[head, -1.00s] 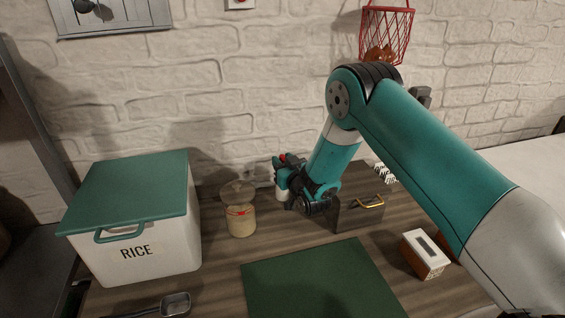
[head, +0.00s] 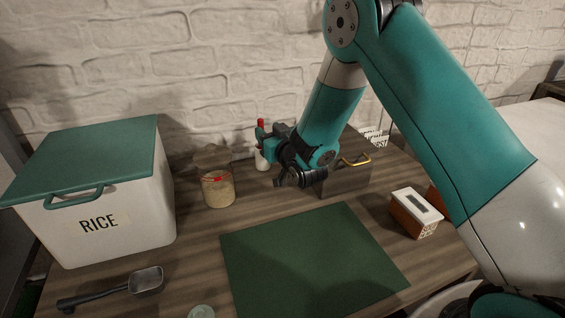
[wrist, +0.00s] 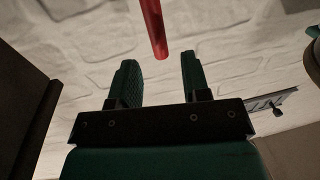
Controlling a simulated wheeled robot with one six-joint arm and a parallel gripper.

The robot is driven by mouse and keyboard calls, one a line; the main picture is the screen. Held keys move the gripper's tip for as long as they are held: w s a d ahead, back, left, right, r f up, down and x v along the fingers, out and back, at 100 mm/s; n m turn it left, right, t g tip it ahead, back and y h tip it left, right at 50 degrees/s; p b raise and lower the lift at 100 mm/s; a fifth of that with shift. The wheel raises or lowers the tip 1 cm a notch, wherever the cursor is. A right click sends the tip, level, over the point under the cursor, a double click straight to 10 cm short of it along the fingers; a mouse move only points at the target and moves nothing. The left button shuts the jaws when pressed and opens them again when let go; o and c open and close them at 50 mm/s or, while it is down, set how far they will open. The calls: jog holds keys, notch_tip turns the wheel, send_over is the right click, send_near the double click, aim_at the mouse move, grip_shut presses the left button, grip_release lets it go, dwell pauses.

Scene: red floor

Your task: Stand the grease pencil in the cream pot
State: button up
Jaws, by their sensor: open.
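The red grease pencil (head: 260,123) is upright near the wall, its top end showing above my gripper's finger. The small pale cream pot (head: 262,160) stands directly below it on the counter. My gripper's finger hides the stretch between them, so I cannot see the pencil's lower end in the pot. My gripper (head: 264,145) is open at the pencil's upper part. In the wrist view, which looks upside down, the pencil (wrist: 153,25) ends near the gap between the two spread fingers (wrist: 160,70), touching neither. The pot is out of that view.
A glass jar (head: 218,190) stands left of the pot, and a grey metal box with a yellow handle (head: 345,182) close on its right. The white rice bin (head: 120,215), scoop (head: 146,280), green mat (head: 310,260) and orange-and-white box (head: 415,212) lie around. The mat is clear.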

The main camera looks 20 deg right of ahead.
jog(key=s+a+r+n+g+b, duration=0.1)
jog(key=s+g, duration=0.8)
jog(key=s, duration=1)
jog(key=s+a+r+n+g+y+b, duration=0.1)
jog(key=s+a+n+g+b, duration=0.3)
jog(key=s, duration=1.6)
jog(key=g+b, duration=0.2)
jog(key=g, duration=0.2)
jog(key=shift+s+a+g, duration=0.25)
jog(key=shift+a+g, duration=0.05)
jog(key=shift+g, duration=0.1)
